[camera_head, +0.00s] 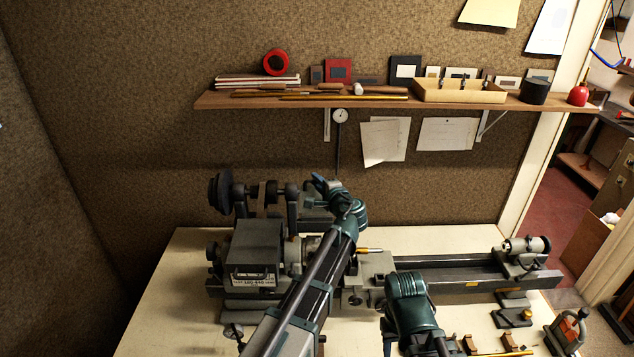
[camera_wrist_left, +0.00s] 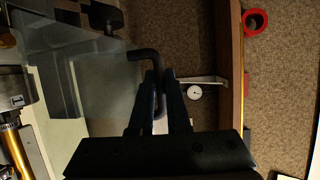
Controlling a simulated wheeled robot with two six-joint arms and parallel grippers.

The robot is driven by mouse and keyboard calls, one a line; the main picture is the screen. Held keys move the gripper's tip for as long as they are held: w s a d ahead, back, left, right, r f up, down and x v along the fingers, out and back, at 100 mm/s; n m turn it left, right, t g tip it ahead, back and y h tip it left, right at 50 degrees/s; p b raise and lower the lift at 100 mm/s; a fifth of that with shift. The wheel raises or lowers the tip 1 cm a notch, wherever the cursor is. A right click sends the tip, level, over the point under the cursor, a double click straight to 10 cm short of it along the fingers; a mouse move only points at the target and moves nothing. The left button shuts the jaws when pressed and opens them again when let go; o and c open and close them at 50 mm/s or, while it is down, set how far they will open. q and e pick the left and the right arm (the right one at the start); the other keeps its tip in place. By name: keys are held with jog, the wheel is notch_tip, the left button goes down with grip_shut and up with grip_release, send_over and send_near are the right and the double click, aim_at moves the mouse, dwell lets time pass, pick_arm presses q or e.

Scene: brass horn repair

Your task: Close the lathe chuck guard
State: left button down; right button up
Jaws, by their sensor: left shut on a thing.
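The grey lathe (camera_head: 258,250) stands on the bench in the head view, its headstock at left. The chuck guard shows in the left wrist view as a smoky see-through panel (camera_wrist_left: 103,88) with a black bent rod handle (camera_wrist_left: 145,54). My left gripper (camera_wrist_left: 158,82) is shut on this handle. In the head view my left gripper (camera_head: 318,184) is behind the lathe's front, at the far end of my left arm. My arm hides much of the chuck area, so the guard's exact tilt is hard to tell. My right gripper is out of the picture.
A wooden shelf (camera_head: 380,101) with books and small boxes runs along the wall above the lathe. A dial gauge (camera_head: 340,116) hangs below it. The lathe bed (camera_head: 455,278) and tailstock (camera_head: 522,250) are at right. Bare bench top (camera_head: 165,300) shows at left.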

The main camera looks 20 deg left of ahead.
aim_at(317, 211)
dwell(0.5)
pick_arm(q)
jog(key=shift+s+f+b, duration=0.35)
jog(key=shift+s+b, duration=0.05)
jog(key=shift+b, duration=0.3)
jog(key=s+f+t+y+b, duration=0.1)
jog(key=s+b, duration=0.1)
jog(key=b, duration=0.2)
jog(key=s+d+f+n+t+y+b, duration=0.1)
jog(key=s+f+b, duration=0.1)
jog(key=b, duration=0.2)
jog(key=s+d+f+n+t+y+b, duration=0.1)
jog(key=s+b, duration=0.1)
jog(key=b, duration=0.2)
jog(key=shift+s+f+b, duration=0.15)
jog(key=shift+s+b, duration=0.25)
jog(key=s+d+f+n+t+y+b, duration=0.1)
jog(key=s+f+n+y+b, duration=0.1)
jog(key=f+b, duration=0.6)
jog(key=s+d+f+n+t+y+b, duration=0.1)
jog(key=s+f+y+b, duration=0.2)
jog(key=f+b, duration=0.5)
jog(key=shift+s+f+n+t+b, duration=0.15)
jog(key=shift+s+n+t+b, duration=0.4)
jog(key=shift+b, duration=3.5)
jog(key=shift+s+g, duration=0.2)
jog(key=shift+g, duration=0.05)
jog(key=c, duration=1.2)
grip_release()
